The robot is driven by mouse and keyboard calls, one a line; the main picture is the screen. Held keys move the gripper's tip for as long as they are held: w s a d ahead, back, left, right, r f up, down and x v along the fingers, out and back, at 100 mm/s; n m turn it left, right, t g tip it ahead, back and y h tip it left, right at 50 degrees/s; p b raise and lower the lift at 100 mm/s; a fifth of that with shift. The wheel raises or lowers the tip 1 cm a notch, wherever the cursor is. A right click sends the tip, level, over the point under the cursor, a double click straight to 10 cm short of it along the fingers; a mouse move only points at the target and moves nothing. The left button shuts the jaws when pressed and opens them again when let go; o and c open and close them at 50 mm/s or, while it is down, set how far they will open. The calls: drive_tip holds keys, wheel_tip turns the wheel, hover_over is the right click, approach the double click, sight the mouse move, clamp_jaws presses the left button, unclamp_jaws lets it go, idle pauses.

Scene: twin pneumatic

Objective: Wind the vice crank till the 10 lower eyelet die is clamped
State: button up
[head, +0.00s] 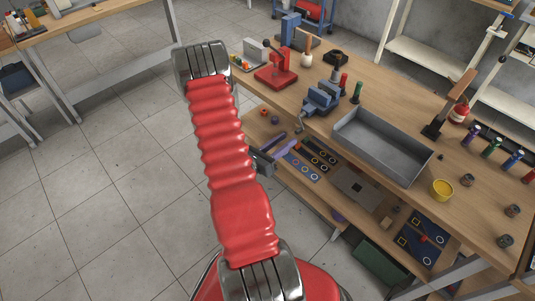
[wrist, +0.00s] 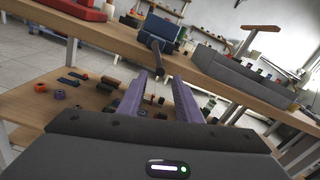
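The blue vice (head: 322,98) stands at the near edge of the wooden bench. It also shows at the top of the wrist view (wrist: 162,26). Its dark crank (head: 299,122) sticks out past the bench edge; in the wrist view the crank (wrist: 156,48) reaches down toward my fingers. My gripper (head: 291,139) is below the bench top at the front edge. In the wrist view my gripper's (wrist: 158,82) purple fingers are spread apart, with the crank's end beyond and between their tips. I see no grip on it. The 10 lower eyelet die cannot be made out.
A grey tray (head: 384,146) stands right of the vice and a red press (head: 277,72) left of it. A lower shelf under the bench holds dark boards (head: 318,153) and small parts. The floor (head: 130,180) to the left is clear.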

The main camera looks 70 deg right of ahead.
drive_tip(key=v, duration=0.8)
drive_tip(key=shift+w+f, duration=0.1)
idle(0.7)
